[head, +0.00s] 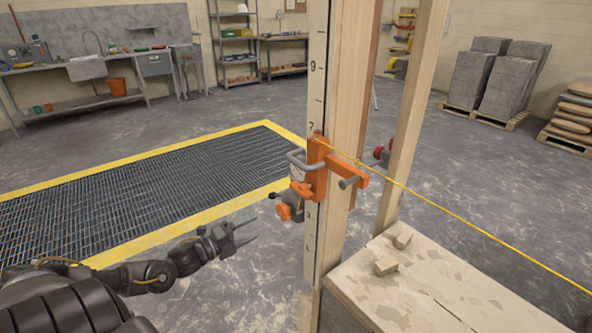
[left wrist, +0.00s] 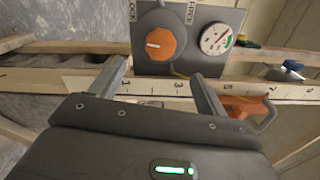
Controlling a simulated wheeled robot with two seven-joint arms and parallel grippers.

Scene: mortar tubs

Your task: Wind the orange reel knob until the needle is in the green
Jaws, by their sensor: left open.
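The orange reel knob (left wrist: 165,44) sits on a grey panel (left wrist: 145,15) marked LOCK and FREE in the left wrist view. A white mark on it points left. Right of it is a round white gauge (left wrist: 214,39) with a green zone at its lower right; the needle is too small to read. In the head view the knob (head: 284,211) shows small at the side of the wooden post. My left gripper (head: 250,232) is open and empty, apart from the knob. In the left wrist view its fingers (left wrist: 160,78) stand below the knob, one to each side.
An orange bracket (head: 318,170) with a grey handle is on the numbered post (head: 316,80). A yellow line (head: 440,206) runs from it to the lower right. A mortar-stained board (head: 410,290) with small blocks stands at right. Floor grating (head: 150,190) lies behind my left arm.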

